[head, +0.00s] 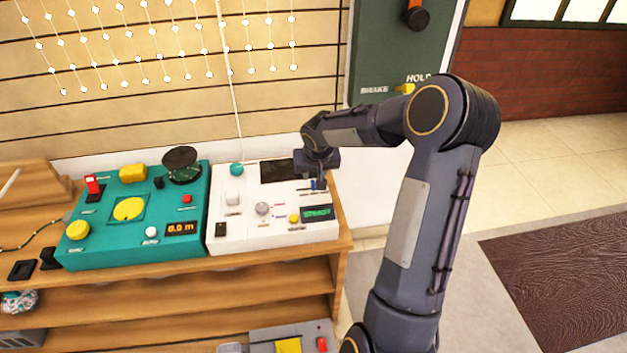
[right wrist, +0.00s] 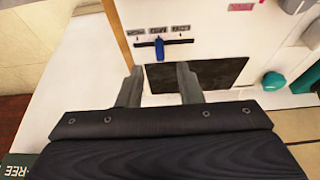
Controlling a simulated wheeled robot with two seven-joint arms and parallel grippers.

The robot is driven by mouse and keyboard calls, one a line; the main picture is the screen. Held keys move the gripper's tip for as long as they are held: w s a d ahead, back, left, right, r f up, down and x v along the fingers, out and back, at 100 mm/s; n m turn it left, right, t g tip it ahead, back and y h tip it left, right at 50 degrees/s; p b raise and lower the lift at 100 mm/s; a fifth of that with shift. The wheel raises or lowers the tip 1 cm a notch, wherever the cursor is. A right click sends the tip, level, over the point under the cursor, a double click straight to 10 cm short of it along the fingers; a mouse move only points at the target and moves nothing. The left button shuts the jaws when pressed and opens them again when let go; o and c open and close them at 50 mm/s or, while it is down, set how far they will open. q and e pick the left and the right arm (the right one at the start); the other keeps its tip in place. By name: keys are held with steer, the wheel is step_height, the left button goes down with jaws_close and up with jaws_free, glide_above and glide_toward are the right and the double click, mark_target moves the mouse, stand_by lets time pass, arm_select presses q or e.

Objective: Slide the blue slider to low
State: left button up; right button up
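The blue slider (right wrist: 159,49) sits in a dark horizontal slot on the white panel (right wrist: 215,40), near the middle of the slot. Labels line the slot, too small to read. The slider also shows in the head view (head: 318,185), partly hidden by my right gripper. My right gripper (right wrist: 158,70) is open. In the right wrist view its two fingers stand apart, one to each side of the slider's line, with the slider just beyond the fingertips. Nothing is held. I cannot tell whether a finger touches the panel. My left gripper is not in view.
A dark screen (right wrist: 200,74) lies beside the slot. The white panel also carries a grey knob (head: 263,209), a yellow button (head: 294,218) and a green display (head: 318,213). A teal panel (head: 100,250) stands to the left on the wooden shelf.

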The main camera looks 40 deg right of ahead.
mark_target(313, 182)
steer(key=x, duration=0.5)
steer(key=shift+f, duration=0.2)
jaws_close()
steer(key=w+a+b, duration=0.1)
steer(key=a+b, duration=0.2)
steer(key=shift+w+f, duration=0.1)
steer(key=shift+w, duration=0.25)
